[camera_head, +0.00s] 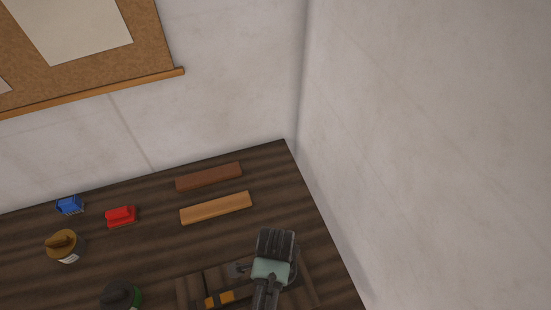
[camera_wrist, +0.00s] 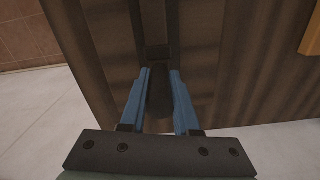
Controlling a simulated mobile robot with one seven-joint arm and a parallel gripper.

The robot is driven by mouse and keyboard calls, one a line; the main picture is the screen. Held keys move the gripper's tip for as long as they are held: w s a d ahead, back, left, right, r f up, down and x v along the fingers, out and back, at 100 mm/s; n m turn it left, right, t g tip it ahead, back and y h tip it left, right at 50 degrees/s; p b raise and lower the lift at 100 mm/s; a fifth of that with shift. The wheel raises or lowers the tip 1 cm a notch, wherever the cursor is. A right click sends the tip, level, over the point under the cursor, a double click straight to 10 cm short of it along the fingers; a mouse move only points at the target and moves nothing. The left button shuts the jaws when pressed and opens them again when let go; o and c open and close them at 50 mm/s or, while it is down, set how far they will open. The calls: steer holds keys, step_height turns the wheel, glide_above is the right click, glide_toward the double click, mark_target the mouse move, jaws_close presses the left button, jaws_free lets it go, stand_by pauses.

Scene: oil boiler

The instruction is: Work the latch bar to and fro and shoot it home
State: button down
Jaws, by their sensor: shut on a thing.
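In the wrist view my gripper (camera_wrist: 159,76) has its two blue fingers shut on a dark rounded knob (camera_wrist: 158,100), which looks like the latch bar's handle. A dark bracket-like piece (camera_wrist: 157,52) sits just beyond the fingertips, between wooden rails. In the head view a brown wooden latch board (camera_head: 185,293) lies at the bottom edge of the picture, partly cut off. It has dark strips and a yellow-orange part (camera_head: 219,299). My arm covers the right part of the board, so the bar's position along its guides cannot be told.
Two wooden bars, a brown one (camera_head: 208,177) and a lighter one (camera_head: 216,208), lie behind the board. A red block (camera_head: 121,216), a blue item (camera_head: 69,205), a brown-topped jar (camera_head: 62,245) and a dark-topped item (camera_head: 120,294) stand to the left. A wall (camera_head: 430,150) rises on the right.

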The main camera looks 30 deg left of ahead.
steer(key=w+d, duration=0.3)
steer(key=w, duration=0.1)
steer(key=shift+w+d+r, duration=0.1)
steer(key=shift+w+d, duration=0.25)
steer(key=c, duration=0.7)
jaws_free()
steer(key=shift+w, duration=0.1)
steer(key=shift+o, duration=0.2)
steer(key=shift+r, duration=0.15)
step_height(320, 180, up, 13)
steer(key=shift+f, duration=0.2)
